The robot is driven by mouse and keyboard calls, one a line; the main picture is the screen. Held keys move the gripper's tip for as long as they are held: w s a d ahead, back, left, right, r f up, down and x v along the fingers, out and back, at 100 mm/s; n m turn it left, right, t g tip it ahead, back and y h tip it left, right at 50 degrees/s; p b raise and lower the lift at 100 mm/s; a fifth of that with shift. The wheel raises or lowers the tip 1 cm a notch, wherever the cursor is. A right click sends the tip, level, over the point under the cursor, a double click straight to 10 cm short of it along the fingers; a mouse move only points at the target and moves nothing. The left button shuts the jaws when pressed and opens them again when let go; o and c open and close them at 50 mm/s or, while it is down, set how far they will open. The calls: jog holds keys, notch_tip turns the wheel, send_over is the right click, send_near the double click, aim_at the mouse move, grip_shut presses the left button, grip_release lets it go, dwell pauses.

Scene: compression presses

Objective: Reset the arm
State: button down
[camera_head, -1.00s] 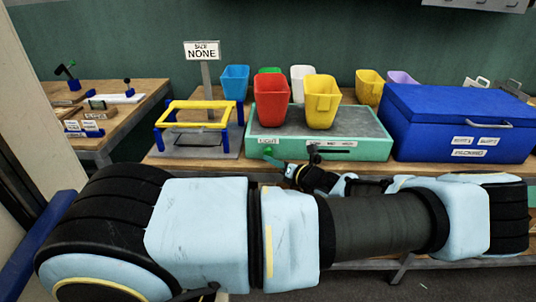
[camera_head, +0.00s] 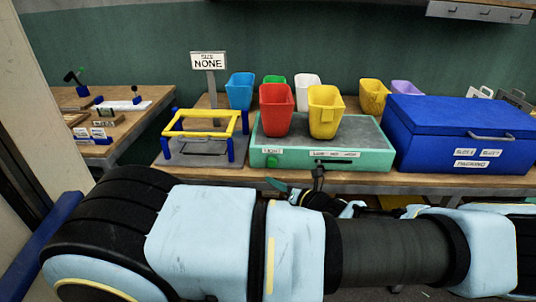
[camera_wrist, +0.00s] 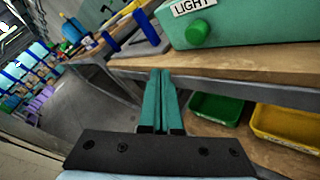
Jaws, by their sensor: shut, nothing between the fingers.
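My arm, light blue and black, lies folded across the front of the head view. My gripper (camera_wrist: 161,98) shows in the wrist view with its two green fingers together and nothing between them. It points toward the wooden bench edge below the green box's LIGHT label and green knob. In the head view the gripper (camera_head: 277,185) is small, just in front of the bench edge and partly hidden behind my arm.
On the bench (camera_head: 408,179) stand a blue-and-yellow frame (camera_head: 203,122), a green box (camera_head: 372,135) carrying red (camera_head: 277,112) and yellow (camera_head: 325,113) bins, and a blue chest (camera_head: 455,118). Green (camera_wrist: 217,107) and yellow (camera_wrist: 286,124) trays sit below the bench. Floor (camera_wrist: 75,120) is clear at left.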

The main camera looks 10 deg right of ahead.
jog(key=s+a+n+g, duration=0.8)
jog(key=a+n+g, duration=0.35)
jog(key=n, duration=0.45)
jog(key=s+a+r+n+h, duration=0.1)
jog(key=r+n+h, duration=0.3)
jog(key=r+n, duration=0.5)
jog(key=s+a+r+n+h, duration=0.1)
jog(key=a+r+n+h, duration=0.3)
jog(key=r+n, duration=0.6)
jog(key=shift+s+a+r+h, duration=0.15)
jog(key=shift+s+r+h, duration=0.25)
jog(key=shift+h, duration=0.3)
jog(key=shift+w, duration=0.15)
